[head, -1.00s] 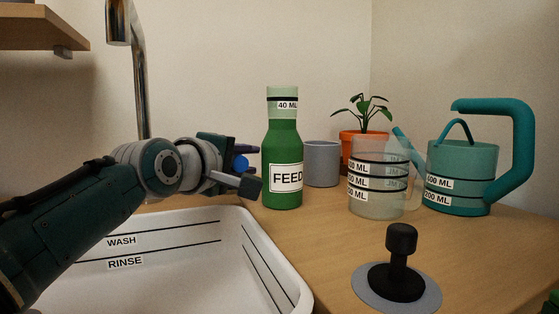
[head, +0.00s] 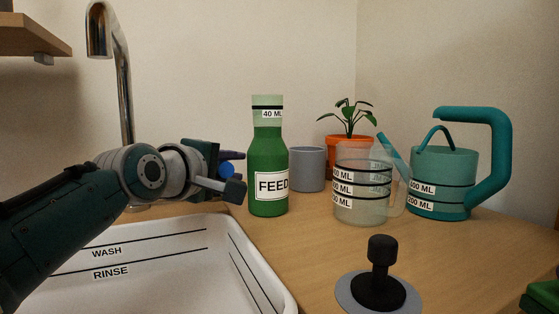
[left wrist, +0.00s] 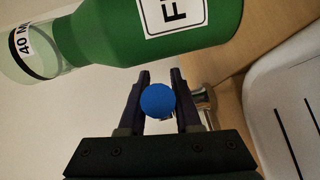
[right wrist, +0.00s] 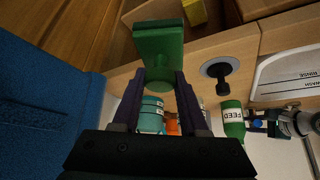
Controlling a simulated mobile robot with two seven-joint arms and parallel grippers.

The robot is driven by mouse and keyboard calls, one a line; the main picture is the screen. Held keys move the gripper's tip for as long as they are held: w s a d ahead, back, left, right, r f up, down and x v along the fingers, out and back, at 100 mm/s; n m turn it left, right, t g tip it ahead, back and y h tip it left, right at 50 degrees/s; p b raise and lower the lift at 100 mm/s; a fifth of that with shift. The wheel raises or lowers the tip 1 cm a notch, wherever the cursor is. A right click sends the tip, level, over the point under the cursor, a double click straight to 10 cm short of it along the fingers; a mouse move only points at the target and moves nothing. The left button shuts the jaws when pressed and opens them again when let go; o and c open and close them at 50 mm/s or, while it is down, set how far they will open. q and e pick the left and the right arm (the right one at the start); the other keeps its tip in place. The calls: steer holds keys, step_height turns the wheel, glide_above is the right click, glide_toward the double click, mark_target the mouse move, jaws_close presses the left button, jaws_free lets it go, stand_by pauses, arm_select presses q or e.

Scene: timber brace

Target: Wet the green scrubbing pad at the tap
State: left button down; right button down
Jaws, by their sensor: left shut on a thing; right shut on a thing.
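The chrome tap (head: 124,100) stands behind the sink, its spout curving over at upper left. My left gripper (head: 232,156) is beside the tap, shut on a blue round knob (left wrist: 158,100); chrome shows behind the knob. The knob also shows in the head view (head: 226,170). The green scrubbing pad (right wrist: 158,42) is in the right wrist view, a green block with a rounded part between my right fingers. My right gripper (right wrist: 160,78) is shut on it. A green corner (head: 543,298) at the head view's lower right looks like the pad. No water is visible.
The white sink basin (head: 170,285) marked WASH and RINSE lies at front left. A green FEED bottle (head: 268,160) stands close to my left gripper. A grey cup (head: 307,170), clear jug (head: 358,205), potted plant (head: 345,140), teal watering can (head: 440,180) and black plunger-like knob (head: 380,275) stand on the counter.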

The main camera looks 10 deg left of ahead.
arm_select(q)
steer(key=shift+r+n+g+p, duration=0.35)
steer(key=shift+r+p, duration=0.2)
steer(key=shift+p, duration=0.55)
arm_select(e)
step_height(320, 180, up, 4)
steer(key=shift+f, duration=0.25)
arm_select(q)
steer(key=shift+f+g, duration=0.15)
steer(key=shift+g, duration=0.1)
arm_select(e)
steer(key=shift+r, duration=0.25)
arm_select(q)
steer(key=shift+f, duration=0.1)
arm_select(e)
steer(key=shift+f, duration=0.1)
arm_select(q)
steer(key=c, duration=0.6)
jaws_free()
